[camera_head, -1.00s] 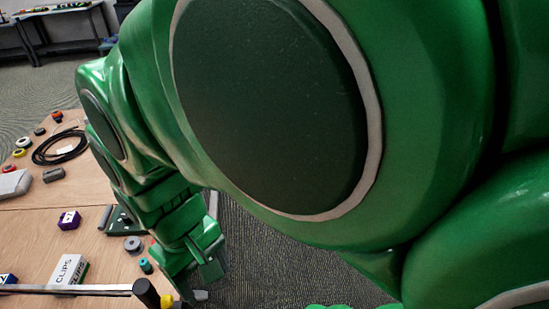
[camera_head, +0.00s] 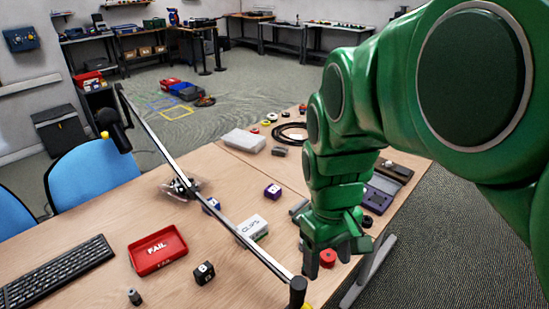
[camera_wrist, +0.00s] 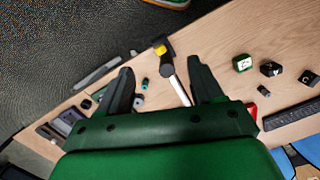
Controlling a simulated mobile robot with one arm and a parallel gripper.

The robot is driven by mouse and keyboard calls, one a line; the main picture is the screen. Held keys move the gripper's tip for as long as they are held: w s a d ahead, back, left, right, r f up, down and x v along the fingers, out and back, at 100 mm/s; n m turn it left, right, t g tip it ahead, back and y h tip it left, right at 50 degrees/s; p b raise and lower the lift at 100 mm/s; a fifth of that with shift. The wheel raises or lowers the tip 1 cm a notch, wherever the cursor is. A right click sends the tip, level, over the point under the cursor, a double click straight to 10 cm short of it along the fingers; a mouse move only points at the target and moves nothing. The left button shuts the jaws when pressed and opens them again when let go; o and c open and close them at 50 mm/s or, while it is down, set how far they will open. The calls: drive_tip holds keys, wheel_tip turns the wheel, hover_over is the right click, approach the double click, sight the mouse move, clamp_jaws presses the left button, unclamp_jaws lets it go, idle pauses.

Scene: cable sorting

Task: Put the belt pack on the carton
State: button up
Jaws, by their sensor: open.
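The carton is probably the white box marked CLIPS (camera_head: 252,229), lying on the table left of my gripper in the head view. I cannot tell for sure which thing is the belt pack. A small black block with a white mark (camera_head: 204,272), a purple block (camera_head: 272,191) and a blue block (camera_head: 211,205) sit on the table. My gripper (camera_head: 327,262) is above the table's right edge, open and pointing down. In the wrist view its fingers (camera_wrist: 160,70) are apart, with nothing held between them.
A long metal bar (camera_head: 200,198) with dark ends crosses over the table near the carton. A red FAIL tray (camera_head: 157,250) and a keyboard (camera_head: 58,272) lie at the left. A coiled black cable (camera_head: 291,133) and a clear-lidded box (camera_head: 244,140) lie farther back.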

drive_tip(key=w+a+f+n, duration=0.2)
drive_tip(key=w+a+n, duration=0.7)
drive_tip(key=w+a, duration=0.55)
drive_tip(key=w+a+f+n+t, duration=0.1)
drive_tip(key=w+a+f+n, duration=0.2)
drive_tip(key=a, duration=0.7)
drive_tip(key=w+a+f+n+t, duration=0.1)
drive_tip(key=a+f+n, duration=0.3)
drive_tip(key=a, duration=0.6)
drive_tip(key=s+a+f+n, duration=0.5)
drive_tip(key=s+a+f, duration=0.1)
drive_tip(key=a, duration=0.5)
drive_tip(key=s+a+f+n, duration=0.5)
drive_tip(key=s+a+f, duration=0.1)
drive_tip(key=a, duration=0.6)
drive_tip(key=s+a+f+n, duration=0.4)
drive_tip(key=s+a+f, duration=0.1)
drive_tip(key=a, duration=0.6)
drive_tip(key=shift+s+a+f+n+g, duration=0.15)
drive_tip(key=shift+s+f+n+g, duration=0.15)
drive_tip(key=shift+s+f+n, duration=0.15)
drive_tip(key=shift+s+a+f, duration=0.1)
drive_tip(key=shift+a+f, duration=0.05)
wheel_tip(320, 180, down, 2)
drive_tip(key=f, duration=0.3)
drive_tip(key=d+f, duration=0.1)
drive_tip(key=shift+s+f, duration=0.25)
drive_tip(key=shift+f, duration=0.6)
